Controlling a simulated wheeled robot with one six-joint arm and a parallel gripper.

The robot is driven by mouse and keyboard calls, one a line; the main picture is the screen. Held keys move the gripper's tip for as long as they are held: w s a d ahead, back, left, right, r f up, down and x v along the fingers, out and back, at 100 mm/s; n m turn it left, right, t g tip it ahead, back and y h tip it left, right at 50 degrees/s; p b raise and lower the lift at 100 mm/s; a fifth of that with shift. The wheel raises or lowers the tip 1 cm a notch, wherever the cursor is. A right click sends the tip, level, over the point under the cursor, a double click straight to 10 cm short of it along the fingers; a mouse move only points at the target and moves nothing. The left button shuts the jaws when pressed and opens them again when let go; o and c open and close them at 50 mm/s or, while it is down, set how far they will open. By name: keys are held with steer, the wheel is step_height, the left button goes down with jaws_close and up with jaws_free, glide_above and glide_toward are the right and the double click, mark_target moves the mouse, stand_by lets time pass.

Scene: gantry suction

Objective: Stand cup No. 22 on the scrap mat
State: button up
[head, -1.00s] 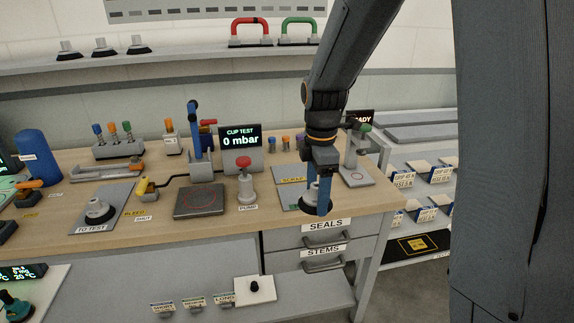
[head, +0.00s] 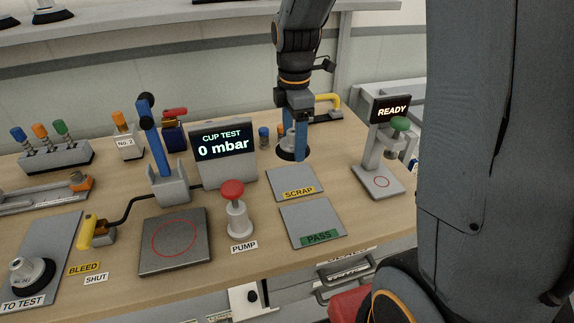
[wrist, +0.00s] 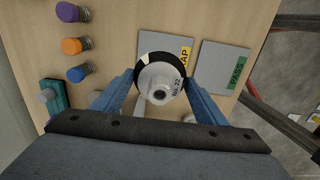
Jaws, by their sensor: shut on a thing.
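My gripper (head: 294,140) is shut on cup No. 22 (head: 287,155), a pale grey fitting with a black rubber rim. In the wrist view the cup (wrist: 160,85) sits between the two blue fingers, with "No. 22" readable on its side. The cup appears held above the bench, near the back edge of the scrap mat. The scrap mat (head: 282,180) is a grey square with a yellow SCRAP label; in the wrist view the scrap mat (wrist: 162,28) is partly hidden behind the cup. The pass mat (head: 308,214), with a green label, lies in front of it.
The pump (head: 236,215) with a red knob stands left of the mats. The READY press (head: 385,160) stands to the right. The CUP TEST display (head: 223,145) is behind. Another cup (head: 30,275) stands on the TO TEST mat at left. Coloured-cap stems (wrist: 72,46) are near the cup.

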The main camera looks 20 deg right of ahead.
mark_target(293, 178)
step_height(293, 178, down, 10)
steer(key=shift+p, duration=1.05)
steer(key=o, duration=1.2)
steer(key=shift+c, duration=0.2)
steer(key=shift+r, duration=0.1)
step_height(293, 178, up, 12)
steer(key=b, duration=0.2)
steer(key=shift+b, duration=0.35)
steer(key=shift+s+m, duration=0.2)
steer(key=shift+m, duration=0.1)
steer(key=s+f+m, duration=0.2)
steer(key=s+m, duration=0.4)
steer(key=m, duration=0.2)
steer(key=s+f+m+t, duration=0.1)
steer(key=s+f+m, duration=0.2)
steer(key=s+m, duration=0.4)
steer(key=shift+s+f+m, duration=0.25)
steer(key=shift+f+m, duration=0.05)
steer(key=shift+m, duration=0.9)
